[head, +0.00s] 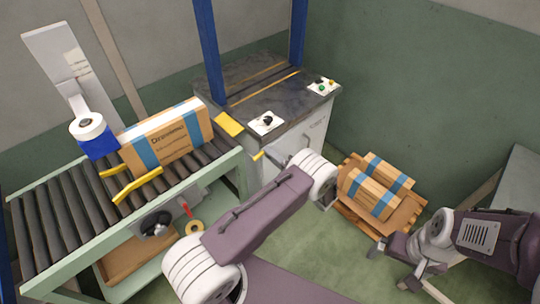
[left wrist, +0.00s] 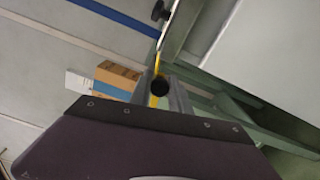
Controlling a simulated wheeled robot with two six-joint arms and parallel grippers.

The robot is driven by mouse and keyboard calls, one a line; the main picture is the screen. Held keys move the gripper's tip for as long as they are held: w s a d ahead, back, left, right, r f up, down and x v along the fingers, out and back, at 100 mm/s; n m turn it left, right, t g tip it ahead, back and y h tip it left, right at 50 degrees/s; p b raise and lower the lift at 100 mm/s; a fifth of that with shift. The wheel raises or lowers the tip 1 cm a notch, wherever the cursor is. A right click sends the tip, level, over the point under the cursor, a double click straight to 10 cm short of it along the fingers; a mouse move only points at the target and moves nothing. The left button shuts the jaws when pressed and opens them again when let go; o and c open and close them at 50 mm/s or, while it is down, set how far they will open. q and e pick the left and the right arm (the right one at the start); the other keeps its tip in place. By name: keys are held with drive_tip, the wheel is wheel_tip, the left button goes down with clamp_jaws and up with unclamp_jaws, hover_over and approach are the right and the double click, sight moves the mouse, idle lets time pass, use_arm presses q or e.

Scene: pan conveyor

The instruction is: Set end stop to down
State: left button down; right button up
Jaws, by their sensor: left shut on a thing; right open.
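The end stop looks to be the yellow plate (head: 229,123) at the far end of the roller conveyor (head: 55,215); its exact position is hard to read. A thin lever with a yellow end (head: 258,155) sticks out below it, beside the cabinet. My left gripper (left wrist: 160,92) is shut on a dark round knob or handle end (left wrist: 160,86) with yellow beside it; I cannot tell whether it is that lever. In the head view my left fingers are hard to make out near the lever. My right gripper (head: 392,266) is open and empty, low at the right.
A taped carton (head: 168,142) lies on the rollers behind yellow guides (head: 137,186). A control cabinet (head: 300,160) with buttons stands beyond the conveyor. A pallet (head: 362,215) with taped cartons stands on the floor. Green floor around the pallet is clear.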

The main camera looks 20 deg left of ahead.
use_arm(q)
drive_tip(key=shift+f+m, duration=0.3)
drive_tip(key=shift+m, duration=0.2)
drive_tip(key=c, duration=1.2)
unclamp_jaws()
drive_tip(key=shift+d, duration=0.1)
drive_tip(key=shift+c, duration=0.2)
drive_tip(key=v, duration=0.9)
